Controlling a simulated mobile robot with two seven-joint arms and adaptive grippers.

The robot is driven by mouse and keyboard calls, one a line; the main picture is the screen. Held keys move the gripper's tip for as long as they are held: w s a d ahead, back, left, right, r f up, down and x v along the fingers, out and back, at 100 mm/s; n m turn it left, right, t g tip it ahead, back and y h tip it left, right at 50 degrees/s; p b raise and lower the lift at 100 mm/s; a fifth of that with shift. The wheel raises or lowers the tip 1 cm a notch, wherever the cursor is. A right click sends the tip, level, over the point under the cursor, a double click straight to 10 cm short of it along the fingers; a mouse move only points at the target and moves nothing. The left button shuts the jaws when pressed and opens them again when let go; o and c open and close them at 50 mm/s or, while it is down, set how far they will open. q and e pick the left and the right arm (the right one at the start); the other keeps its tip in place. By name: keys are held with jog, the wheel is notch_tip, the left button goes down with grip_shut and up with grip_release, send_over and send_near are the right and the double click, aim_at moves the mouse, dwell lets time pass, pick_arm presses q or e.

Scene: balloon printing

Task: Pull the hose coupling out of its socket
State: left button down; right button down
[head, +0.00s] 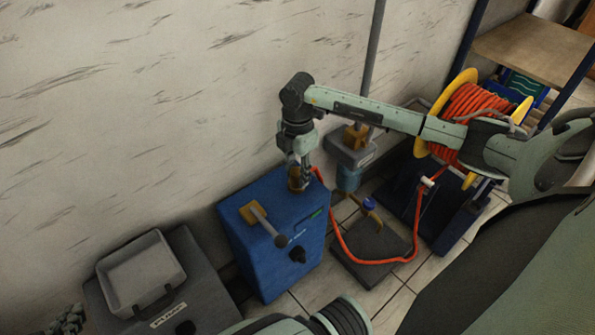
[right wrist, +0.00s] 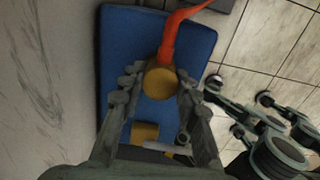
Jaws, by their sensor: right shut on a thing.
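The brass-coloured hose coupling (head: 294,184) is at the top rear of the blue box (head: 262,262). It also shows in the right wrist view (right wrist: 159,82), with the orange hose (right wrist: 181,30) running from it. My right gripper (head: 302,172) points down at the coupling and is shut on it, one finger on each side. The socket is hidden under the coupling and fingers, so I cannot tell how deep the coupling sits. My left gripper is not in view; only part of a dark arm joint of mine shows at the bottom.
A lever valve (head: 262,222) stands on the blue box beside the coupling. The hose loops over a dark floor plate (head: 372,252) to the yellow-flanged reel (head: 468,112). A grey case with a tray (head: 140,275) is at left.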

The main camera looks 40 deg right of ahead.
aim_at(298, 171)
jog(key=shift+r, duration=0.15)
jog(key=shift+r+p, duration=2.35)
jog(key=shift+r, duration=0.45)
